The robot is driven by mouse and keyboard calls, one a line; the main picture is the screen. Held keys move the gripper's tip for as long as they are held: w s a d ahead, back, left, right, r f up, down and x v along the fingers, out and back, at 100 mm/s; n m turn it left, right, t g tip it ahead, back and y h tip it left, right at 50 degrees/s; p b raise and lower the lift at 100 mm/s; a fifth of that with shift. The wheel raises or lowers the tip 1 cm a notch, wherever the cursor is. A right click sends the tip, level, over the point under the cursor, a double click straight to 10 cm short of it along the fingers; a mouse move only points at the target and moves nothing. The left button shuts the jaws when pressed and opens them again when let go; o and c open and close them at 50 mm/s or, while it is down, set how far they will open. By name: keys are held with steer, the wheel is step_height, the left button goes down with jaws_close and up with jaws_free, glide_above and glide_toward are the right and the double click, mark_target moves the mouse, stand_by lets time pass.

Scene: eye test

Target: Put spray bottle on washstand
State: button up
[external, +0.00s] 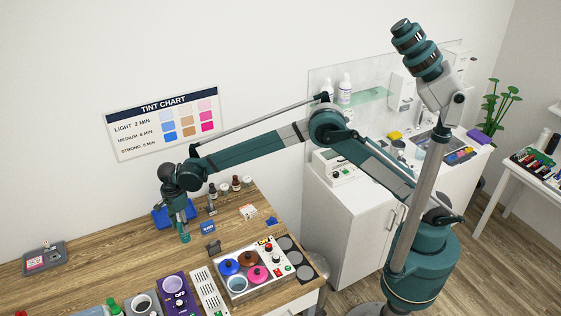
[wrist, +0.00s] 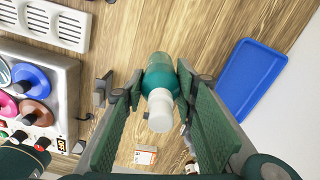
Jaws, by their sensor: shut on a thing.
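A teal bottle with a white cap, which I take as the spray bottle (wrist: 158,72), is between the two green finger pads of my gripper (wrist: 155,88). In the external view the bottle (external: 184,237) shows below my gripper (external: 181,215), over the wooden table at the left. My gripper is shut on it. I cannot tell whether its base touches the table. The washstand (external: 463,165) is the white cabinet with a sink at the back right, far from my gripper and partly hidden by my arm.
A blue tray (wrist: 250,78) lies beside the bottle. Small bottles (external: 235,183), a small blue box (external: 208,226) and a metal tray of colored pots (external: 238,283) stand nearby on the table (external: 95,275). A white device (external: 335,167) sits on the cabinet's left part.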

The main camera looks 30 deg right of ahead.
steer(key=shift+f, duration=0.1)
steer(key=shift+f, duration=2.2)
steer(key=shift+f, duration=0.25)
steer(key=o, duration=1)
steer(key=shift+r, duration=0.1)
steer(key=shift+r, duration=3.85)
steer(key=shift+d, duration=0.1)
